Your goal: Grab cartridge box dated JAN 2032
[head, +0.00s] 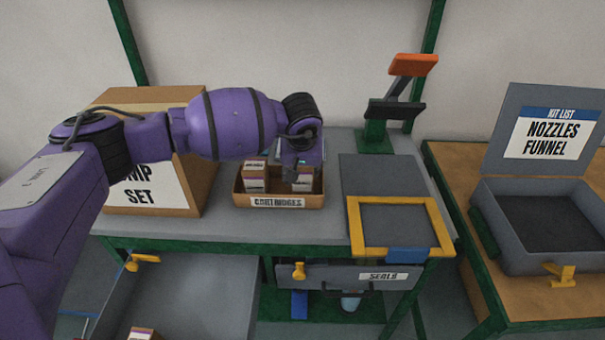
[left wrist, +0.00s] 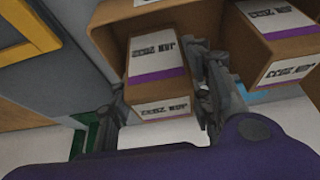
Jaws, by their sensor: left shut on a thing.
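My left gripper (head: 300,165) reaches down into the tray labelled CARTRIDGES (head: 282,203). In the left wrist view its fingers (left wrist: 162,98) are shut on either side of a small brown cartridge box (left wrist: 160,92) with a purple stripe. The box's white labels appear upside down and seem to read JAN 2032, though they are slightly blurred. In the head view, this held box (head: 303,183) is mostly hidden by the gripper. Another cartridge box (head: 254,184) stands at the tray's left. A neighbouring box (left wrist: 285,75) also shows in the wrist view, its date hard to read. My right gripper is not in view.
A large cardboard box (head: 150,190) stands left of the tray, below my left arm. A yellow frame (head: 400,253) and an orange-handled press (head: 410,65) are to the right. An open drawer (head: 195,300) below holds a small box (head: 143,333).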

